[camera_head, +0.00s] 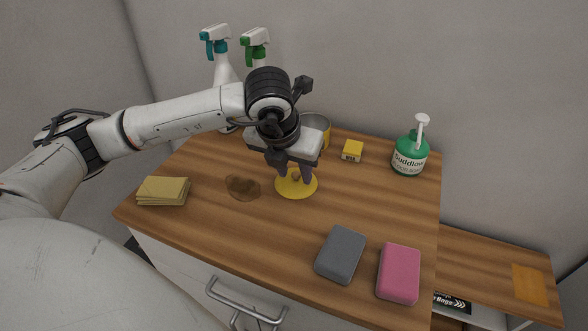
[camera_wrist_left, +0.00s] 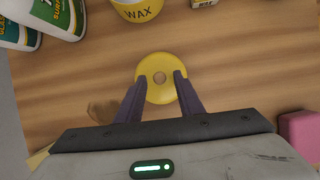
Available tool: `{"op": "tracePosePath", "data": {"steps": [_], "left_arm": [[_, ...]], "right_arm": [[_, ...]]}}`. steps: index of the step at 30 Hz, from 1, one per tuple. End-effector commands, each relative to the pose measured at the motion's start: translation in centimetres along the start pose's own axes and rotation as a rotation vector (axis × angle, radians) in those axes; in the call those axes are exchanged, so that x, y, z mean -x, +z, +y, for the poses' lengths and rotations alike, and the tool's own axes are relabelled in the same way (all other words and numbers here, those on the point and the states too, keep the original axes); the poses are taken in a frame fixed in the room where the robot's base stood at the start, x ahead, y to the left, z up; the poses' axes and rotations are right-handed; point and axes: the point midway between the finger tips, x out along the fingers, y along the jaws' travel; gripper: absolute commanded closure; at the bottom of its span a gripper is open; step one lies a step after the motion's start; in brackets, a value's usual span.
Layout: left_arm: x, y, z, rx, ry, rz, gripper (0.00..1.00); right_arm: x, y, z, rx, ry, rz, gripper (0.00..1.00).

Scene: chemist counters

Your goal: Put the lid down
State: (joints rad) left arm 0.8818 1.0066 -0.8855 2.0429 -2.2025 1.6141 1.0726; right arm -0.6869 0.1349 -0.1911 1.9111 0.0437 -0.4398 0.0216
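The yellow round lid (camera_head: 296,187) with a small knob in its middle appears to lie flat on the wooden counter; it also shows in the left wrist view (camera_wrist_left: 158,95). My left gripper (camera_head: 295,176) is pointed down over the lid. In the left wrist view (camera_wrist_left: 160,78) its two fingers are apart, one on each side of the knob, with gaps between them and the knob. The yellow wax tin (camera_wrist_left: 138,12) stands just behind the lid; in the head view the tin (camera_head: 325,134) is partly hidden by my gripper. My right gripper is not in view.
Two spray bottles (camera_head: 222,68) stand at the back left. A small yellow box (camera_head: 352,151) and a green pump bottle (camera_head: 409,157) stand at the back right. Yellow cloths (camera_head: 163,191), a brown stain (camera_head: 242,187), a grey sponge (camera_head: 341,254) and a pink sponge (camera_head: 399,273) surround the lid.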

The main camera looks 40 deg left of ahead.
Motion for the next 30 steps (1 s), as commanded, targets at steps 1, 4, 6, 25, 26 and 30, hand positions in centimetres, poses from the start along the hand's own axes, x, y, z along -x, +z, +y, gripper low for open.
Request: {"op": "tracePosePath", "data": {"steps": [1, 4, 6, 25, 26, 30], "left_arm": [[0.0, 0.0, 0.0, 0.0, 0.0, 0.0, 0.66], [0.0, 0.0, 0.0, 0.0, 0.0, 0.0, 0.66], [0.1, 0.0, 0.0, 0.0, -0.001, 0.0, 0.66], [10.6, 0.2, -0.1, -0.001, -0.003, -0.004, 0.66], [10.9, 0.1, -0.1, -0.001, -0.002, -0.003, 0.66], [12.0, 0.1, -0.1, -0.002, -0.001, -0.001, 0.66]], "right_arm": [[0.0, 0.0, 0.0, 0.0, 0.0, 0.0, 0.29], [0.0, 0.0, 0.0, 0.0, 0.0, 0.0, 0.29], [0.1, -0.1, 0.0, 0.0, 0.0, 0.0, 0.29], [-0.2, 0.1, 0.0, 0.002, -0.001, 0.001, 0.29], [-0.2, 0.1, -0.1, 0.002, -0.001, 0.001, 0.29], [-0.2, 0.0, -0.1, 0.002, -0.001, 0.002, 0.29]]}}
